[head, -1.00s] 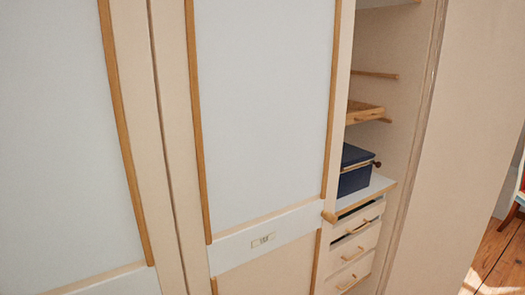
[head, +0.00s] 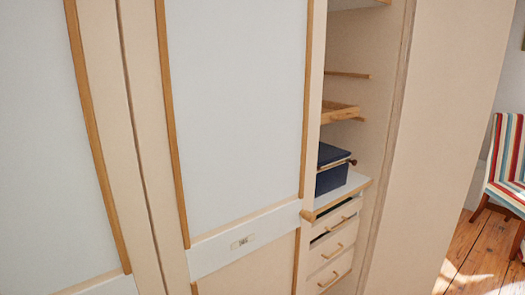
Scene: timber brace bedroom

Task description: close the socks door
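A tall wardrobe door (head: 235,110) with a pale panel and wooden trim strips fills the middle of the head view. It carries a small label (head: 243,242) on its white crossband, too small to read. A round wooden knob (head: 308,215) sits at the door's right edge. To the right of that edge the wardrobe interior is exposed, so an opening shows there. Neither of my grippers is in view.
In the opening are a dark blue box (head: 330,180) on a shelf, a wooden tray (head: 340,114) above it and several drawers (head: 332,246) below. A striped chair (head: 508,160) stands on the wooden floor (head: 475,250) at right.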

